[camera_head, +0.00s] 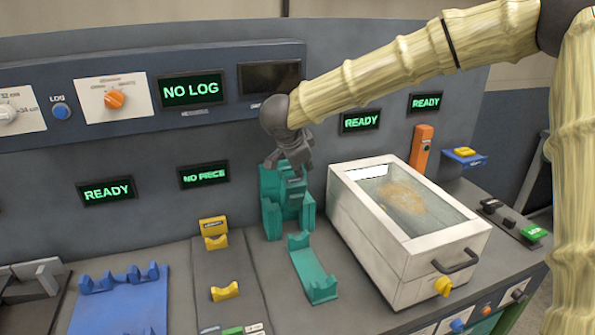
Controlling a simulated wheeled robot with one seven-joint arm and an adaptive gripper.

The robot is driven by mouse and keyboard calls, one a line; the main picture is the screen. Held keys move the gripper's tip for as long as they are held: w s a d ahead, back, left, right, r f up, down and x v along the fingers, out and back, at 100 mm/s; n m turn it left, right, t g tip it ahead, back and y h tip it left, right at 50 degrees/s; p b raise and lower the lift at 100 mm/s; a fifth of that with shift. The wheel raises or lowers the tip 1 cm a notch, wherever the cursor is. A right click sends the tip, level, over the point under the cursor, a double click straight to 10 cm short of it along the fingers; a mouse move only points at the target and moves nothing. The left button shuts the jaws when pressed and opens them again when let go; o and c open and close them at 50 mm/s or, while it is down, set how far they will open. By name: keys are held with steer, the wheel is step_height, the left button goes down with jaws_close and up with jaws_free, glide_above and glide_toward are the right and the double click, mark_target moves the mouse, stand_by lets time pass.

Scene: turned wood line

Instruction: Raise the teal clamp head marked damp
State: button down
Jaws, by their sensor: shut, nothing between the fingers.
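The teal clamp head (294,190) stands at the back of the bench, against the grey panel, with teal upright parts around it. A small label shows on it but is too small to read. A teal cradle base (313,268) lies in front of it on the bench. My gripper (277,163) is dark grey, shut and empty. My gripper hides part of the clamp's top.
A white box with a glass lid (357,222) and handle stands close right of the clamp. A yellow fixture (214,233) and blue cradle (120,312) are to the left. An orange post (421,149) stands behind the box. Screens read "NO LOG" (191,90), "NO PIECE" (204,175) and "READY" (108,191).

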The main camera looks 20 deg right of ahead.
steer(key=shift+w+a+f, duration=0.1)
steer(key=shift+a+f, duration=0.25)
steer(key=shift+w+a+r+p, duration=0.15)
steer(key=shift+w+p, duration=0.15)
steer(key=shift+p, duration=0.35)
steer(key=shift+w+r+p, duration=0.15)
steer(key=shift+w+p, duration=0.15)
steer(key=shift+p, duration=0.3)
steer(key=shift+w+a+f, duration=0.1)
steer(key=shift+w+a, duration=0.15)
steer(key=shift+d, duration=0.2)
